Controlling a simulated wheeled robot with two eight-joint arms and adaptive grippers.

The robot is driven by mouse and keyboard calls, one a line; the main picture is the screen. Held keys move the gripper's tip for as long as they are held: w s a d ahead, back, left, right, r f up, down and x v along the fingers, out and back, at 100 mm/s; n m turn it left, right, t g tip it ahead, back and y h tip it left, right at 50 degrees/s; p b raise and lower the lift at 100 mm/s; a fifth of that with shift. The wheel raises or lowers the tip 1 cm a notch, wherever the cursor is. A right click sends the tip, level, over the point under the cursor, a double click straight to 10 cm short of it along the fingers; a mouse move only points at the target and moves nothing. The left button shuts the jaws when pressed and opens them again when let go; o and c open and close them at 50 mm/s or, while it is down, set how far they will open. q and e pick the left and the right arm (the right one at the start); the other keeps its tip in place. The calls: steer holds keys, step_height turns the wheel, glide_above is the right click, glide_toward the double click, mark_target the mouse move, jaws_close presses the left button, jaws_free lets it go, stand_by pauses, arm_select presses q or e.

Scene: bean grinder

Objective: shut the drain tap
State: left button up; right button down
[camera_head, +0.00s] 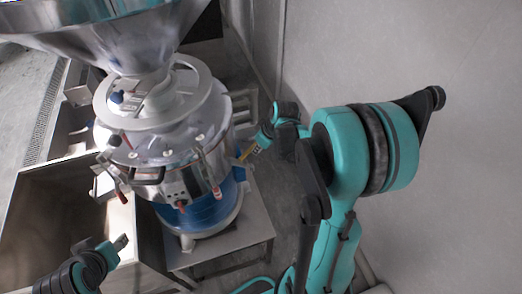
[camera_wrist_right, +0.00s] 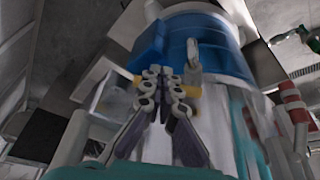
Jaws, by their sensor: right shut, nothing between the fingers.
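The grinder (camera_head: 185,170) is a silver drum with a blue lower band on a low metal stand. My right gripper (camera_head: 249,151) is at the drum's right side in the head view, beside a small yellow piece. In the right wrist view its fingers (camera_wrist_right: 166,80) are shut and empty, in front of the blue band (camera_wrist_right: 215,45). Yellow bits (camera_wrist_right: 190,91) show on both sides of the fingertips; they may be the drain tap's handle, but I cannot tell whether they touch the fingers. The tap's body is not clearly seen. My left gripper (camera_head: 120,243) is at lower left, away from the drum.
A wide metal hopper (camera_head: 105,35) stands over the drum. An open metal bin (camera_head: 50,215) is at left. A plain wall (camera_head: 440,60) is at right.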

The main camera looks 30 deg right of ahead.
steer(key=w+n+b, duration=0.1)
steer(key=w+n+y+b, duration=0.1)
steer(key=n, duration=0.1)
steer(key=shift+d+f+n+g, duration=0.1)
steer(key=shift+f+n+g, duration=0.05)
steer(key=shift+n+g, duration=0.2)
steer(key=shift+w, duration=0.3)
